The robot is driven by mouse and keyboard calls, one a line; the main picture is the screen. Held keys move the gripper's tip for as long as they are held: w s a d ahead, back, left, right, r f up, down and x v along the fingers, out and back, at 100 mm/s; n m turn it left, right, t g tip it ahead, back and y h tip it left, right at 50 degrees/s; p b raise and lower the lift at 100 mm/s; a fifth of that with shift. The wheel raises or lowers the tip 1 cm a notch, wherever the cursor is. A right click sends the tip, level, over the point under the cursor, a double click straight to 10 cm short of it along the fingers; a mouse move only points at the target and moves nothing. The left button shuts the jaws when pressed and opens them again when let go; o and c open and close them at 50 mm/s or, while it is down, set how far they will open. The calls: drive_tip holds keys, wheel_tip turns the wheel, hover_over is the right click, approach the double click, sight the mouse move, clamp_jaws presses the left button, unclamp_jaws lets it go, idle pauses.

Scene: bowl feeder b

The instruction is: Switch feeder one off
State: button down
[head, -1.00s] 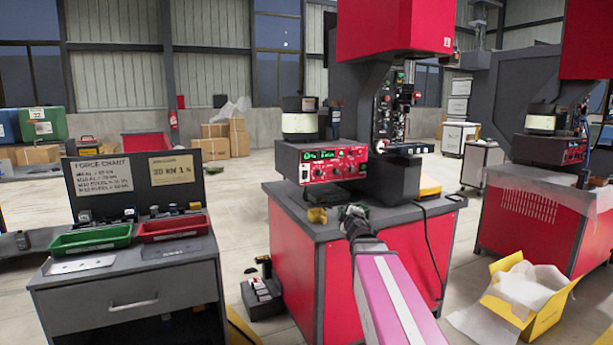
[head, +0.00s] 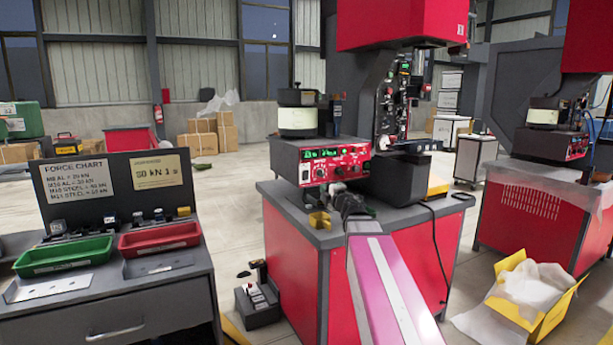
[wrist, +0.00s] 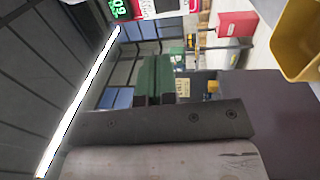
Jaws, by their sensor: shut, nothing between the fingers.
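The near feeder has a red-fronted control box (head: 333,166) with a lit green display, knobs and a small pale switch-like part (head: 305,172) at its left end. A white and dark bowl unit (head: 297,113) stands on top. A corner of a red panel with green lit digits (wrist: 118,9) shows at the top of the wrist view. My gripper (head: 343,200) is in front of and below the box, apart from it, shut and empty. No feeder number is readable.
The red and dark press (head: 400,25) rises behind. A second feeder (head: 550,145) is at right. A cart with green (head: 64,257) and red (head: 159,239) trays is at left.

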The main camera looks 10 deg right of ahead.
sight(306, 172)
drive_tip(key=shift+w, duration=0.1)
drive_tip(key=x, duration=1.3)
drive_tip(key=shift+w+a+r, duration=0.1)
drive_tip(key=shift+w+a, duration=0.05)
drive_tip(key=shift+w, duration=0.2)
drive_tip(key=shift+w+r, duration=0.1)
drive_tip(key=shift+w, duration=0.1)
drive_tip(key=shift+a, duration=0.1)
